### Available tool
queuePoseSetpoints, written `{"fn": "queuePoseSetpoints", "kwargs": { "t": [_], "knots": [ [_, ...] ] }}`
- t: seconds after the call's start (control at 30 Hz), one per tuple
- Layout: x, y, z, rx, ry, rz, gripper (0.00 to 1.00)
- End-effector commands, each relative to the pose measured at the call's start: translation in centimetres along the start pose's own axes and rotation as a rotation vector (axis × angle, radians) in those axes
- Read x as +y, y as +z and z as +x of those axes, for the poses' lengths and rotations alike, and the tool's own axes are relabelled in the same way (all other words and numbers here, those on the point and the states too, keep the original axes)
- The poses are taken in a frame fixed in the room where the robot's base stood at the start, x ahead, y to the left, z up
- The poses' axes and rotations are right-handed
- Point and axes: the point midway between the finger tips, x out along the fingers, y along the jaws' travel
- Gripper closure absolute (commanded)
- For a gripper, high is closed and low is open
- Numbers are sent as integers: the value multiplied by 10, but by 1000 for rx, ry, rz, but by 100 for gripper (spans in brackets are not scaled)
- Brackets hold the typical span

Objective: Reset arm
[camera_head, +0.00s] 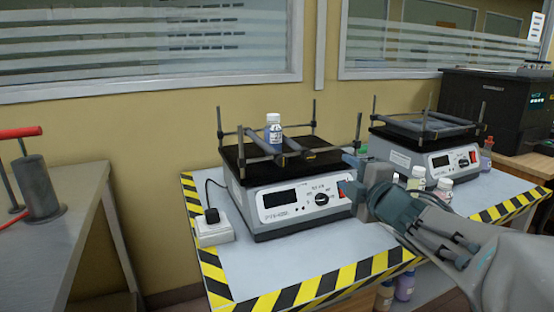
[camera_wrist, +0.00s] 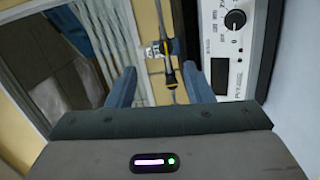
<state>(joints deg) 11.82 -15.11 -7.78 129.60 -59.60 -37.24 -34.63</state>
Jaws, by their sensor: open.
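My gripper (camera_head: 348,176) is at the right front corner of the left shaker (camera_head: 290,205), by its red switch. Its two blue-grey fingers stand apart in the wrist view (camera_wrist: 160,85), with nothing held between them. Beyond the fingers, a dark rod with yellow parts (camera_wrist: 171,79) runs up and down the picture. The shaker's front panel with its black knob (camera_wrist: 235,20) shows at the right. A small bottle with a white cap and blue content (camera_head: 273,131) stands upright on the left shaker's platform. My arm reaches in from the lower right.
A second shaker (camera_head: 425,150) stands to the right, with several small bottles near it, one white-capped (camera_head: 444,187). A power strip (camera_head: 213,231) lies left of the first shaker. The table has a yellow-black striped edge (camera_head: 290,297). A grey bench (camera_head: 75,200) is at the left.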

Motion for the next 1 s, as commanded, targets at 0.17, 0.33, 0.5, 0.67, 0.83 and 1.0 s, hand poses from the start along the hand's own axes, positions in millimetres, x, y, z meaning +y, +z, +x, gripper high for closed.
{"fn": "queuePoseSetpoints", "kwargs": {
  "t": [0.17,0.33,0.5,0.67,0.83,1.0],
  "knots": [
    [40,10,-11,-187,-66,226,53],
    [52,15,-29,-371,-151,466,53],
    [55,10,-57,-550,-255,705,53],
    [54,-8,-89,-719,-372,921,53],
    [56,-40,-130,-898,-519,1132,53],
    [60,-76,-171,-1062,-669,1295,53]
  ]
}}
